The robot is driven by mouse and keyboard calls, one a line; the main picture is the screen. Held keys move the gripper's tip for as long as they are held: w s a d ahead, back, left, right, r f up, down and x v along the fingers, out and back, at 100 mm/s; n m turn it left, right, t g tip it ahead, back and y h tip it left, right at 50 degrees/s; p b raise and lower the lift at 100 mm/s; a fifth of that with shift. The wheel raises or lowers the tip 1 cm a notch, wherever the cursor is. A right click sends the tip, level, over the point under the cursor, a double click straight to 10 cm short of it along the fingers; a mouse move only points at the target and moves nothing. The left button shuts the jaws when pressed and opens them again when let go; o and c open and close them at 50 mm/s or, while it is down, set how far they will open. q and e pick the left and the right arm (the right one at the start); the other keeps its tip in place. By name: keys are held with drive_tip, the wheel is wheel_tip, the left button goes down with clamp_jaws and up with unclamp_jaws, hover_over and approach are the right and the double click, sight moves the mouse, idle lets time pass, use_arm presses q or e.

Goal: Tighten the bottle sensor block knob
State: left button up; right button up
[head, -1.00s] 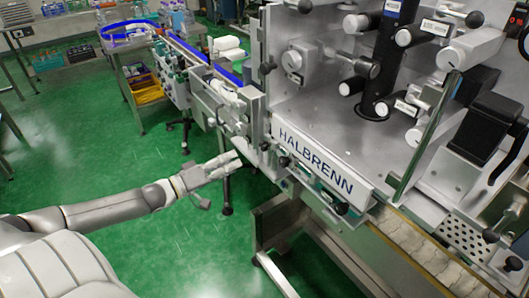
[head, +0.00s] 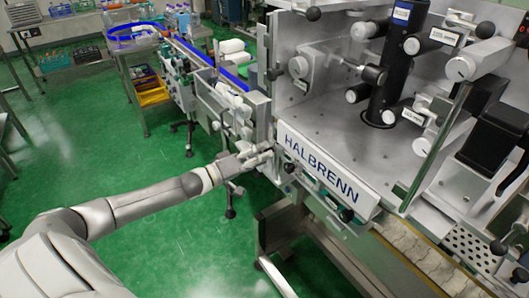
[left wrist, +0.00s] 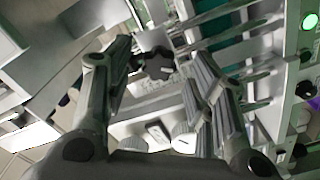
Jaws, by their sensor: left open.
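In the left wrist view, a dark lobed knob (left wrist: 158,63) sits on a light block between my spread fingers. I take it for the sensor block knob. My left gripper (left wrist: 160,57) is open, one finger on each side of the knob, and I cannot tell if either touches it. In the head view, my left gripper (head: 264,151) reaches the conveyor side just left of the HALBRENN panel (head: 325,176). The knob is hard to make out there behind the fingers. My right gripper is not in view.
The conveyor (head: 205,58) with its blue belt runs to the back left. Other dark knobs sit on the machine, one below the panel (head: 346,215). In the left wrist view, pale round knobs (left wrist: 183,137) lie low between the fingers. Green floor (head: 165,235) is clear around my arm.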

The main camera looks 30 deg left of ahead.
use_arm(q)
drive_tip(key=shift+x, duration=0.95)
drive_tip(key=shift+s, duration=0.1)
drive_tip(key=shift+c, duration=0.2)
drive_tip(key=c, duration=1)
